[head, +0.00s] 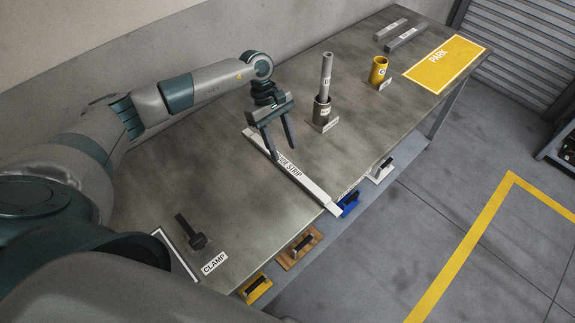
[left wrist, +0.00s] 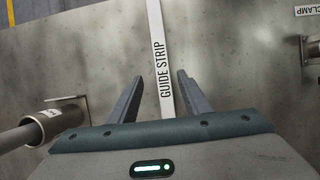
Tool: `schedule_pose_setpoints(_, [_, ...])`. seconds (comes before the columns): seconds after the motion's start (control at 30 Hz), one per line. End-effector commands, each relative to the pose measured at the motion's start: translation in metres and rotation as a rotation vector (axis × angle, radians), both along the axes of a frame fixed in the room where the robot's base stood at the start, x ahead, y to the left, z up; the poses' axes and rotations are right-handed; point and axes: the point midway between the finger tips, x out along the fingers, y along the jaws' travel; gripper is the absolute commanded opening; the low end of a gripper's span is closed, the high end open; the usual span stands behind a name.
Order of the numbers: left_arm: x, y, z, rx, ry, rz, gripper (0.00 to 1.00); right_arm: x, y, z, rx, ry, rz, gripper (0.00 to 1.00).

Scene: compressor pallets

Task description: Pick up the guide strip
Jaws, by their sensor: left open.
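The guide strip (head: 318,194) is a long, narrow white bar with its name in black letters. It lies across the metal table, and its near end reaches the front edge. My left gripper (head: 285,154) is open and empty over the strip, fingers pointing down. In the left wrist view, the strip (left wrist: 154,22) passes between the two open fingers (left wrist: 160,77). I cannot tell how far the fingertips are above the table. The gripper's body hides the rest of the strip in that view. My right gripper is not in view.
A grey tube stands in a dark holder (head: 321,112) just right of the gripper. Beyond are a yellow cup (head: 378,70), two grey bars and a yellow PARK area (head: 445,62). A dark clamp (head: 191,234) lies near left.

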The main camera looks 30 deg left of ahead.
Motion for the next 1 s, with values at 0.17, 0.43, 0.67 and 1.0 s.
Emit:
schedule_pose_setpoints(0.17, [0.0, 0.0, 0.0, 0.0, 0.0, 0.0, 0.44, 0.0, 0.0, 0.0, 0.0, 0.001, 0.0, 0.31])
schedule_pose_setpoints(0.43, [-0.004, -0.004, -0.007, -0.001, 0.003, 0.001, 0.44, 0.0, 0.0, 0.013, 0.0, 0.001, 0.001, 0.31])
schedule_pose_setpoints(0.67, [-0.011, -0.013, -0.029, -0.002, 0.003, 0.001, 0.44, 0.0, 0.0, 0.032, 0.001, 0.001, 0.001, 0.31])
schedule_pose_setpoints(1.0, [-0.012, -0.018, -0.048, 0.0, 0.001, 0.002, 0.44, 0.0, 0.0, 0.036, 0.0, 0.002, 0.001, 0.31])
